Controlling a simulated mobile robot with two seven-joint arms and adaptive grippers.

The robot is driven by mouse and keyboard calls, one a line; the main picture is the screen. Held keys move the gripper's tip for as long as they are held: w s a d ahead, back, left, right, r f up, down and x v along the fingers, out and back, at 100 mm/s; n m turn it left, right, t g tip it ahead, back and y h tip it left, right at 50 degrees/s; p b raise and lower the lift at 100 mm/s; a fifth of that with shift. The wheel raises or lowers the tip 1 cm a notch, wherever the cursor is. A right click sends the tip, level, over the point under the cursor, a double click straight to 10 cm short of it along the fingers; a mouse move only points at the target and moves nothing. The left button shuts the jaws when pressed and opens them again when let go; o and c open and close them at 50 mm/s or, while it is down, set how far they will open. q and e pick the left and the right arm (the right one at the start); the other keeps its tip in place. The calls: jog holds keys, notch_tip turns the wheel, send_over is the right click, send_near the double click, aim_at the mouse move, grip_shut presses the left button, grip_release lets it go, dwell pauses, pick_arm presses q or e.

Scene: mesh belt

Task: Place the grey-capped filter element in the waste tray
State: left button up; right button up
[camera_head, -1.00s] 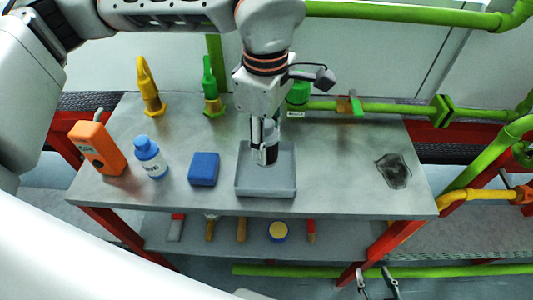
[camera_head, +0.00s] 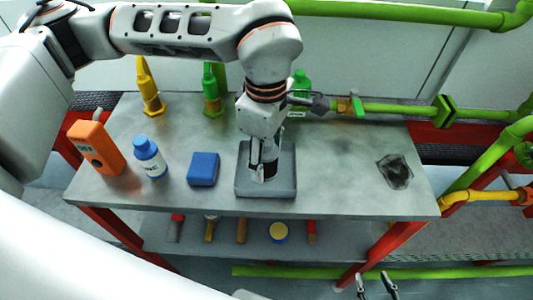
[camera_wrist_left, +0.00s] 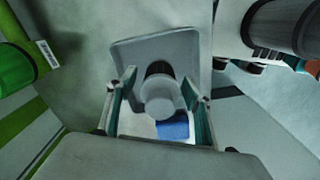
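The filter element (camera_wrist_left: 160,92) shows a round grey cap and a dark ribbed body in the left wrist view. It appears to stand in the grey waste tray (camera_wrist_left: 197,48), which also shows on the bench in the head view (camera_head: 285,191). My left gripper (camera_wrist_left: 160,80) has its fingers apart on either side of the element, with gaps visible beside the cap. In the head view my left gripper (camera_head: 262,172) is low over the tray and partly hides the element (camera_head: 271,170). My right gripper (camera_head: 376,284) is open and empty at the bottom edge, below the bench.
A blue block (camera_head: 203,168), a blue-capped bottle (camera_head: 150,157) and an orange device (camera_head: 97,147) stand left of the tray. A dark patch (camera_head: 394,171) lies at the right. Several tools lie on the lower shelf (camera_head: 190,237). The bench between tray and patch is clear.

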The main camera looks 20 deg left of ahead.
pick_arm(q)
jog(key=shift+r, duration=0.1)
notch_tip(320, 180, up, 12)
jog(key=shift+r+p, duration=0.1)
jog(key=shift+p, duration=0.35)
dwell(0.3)
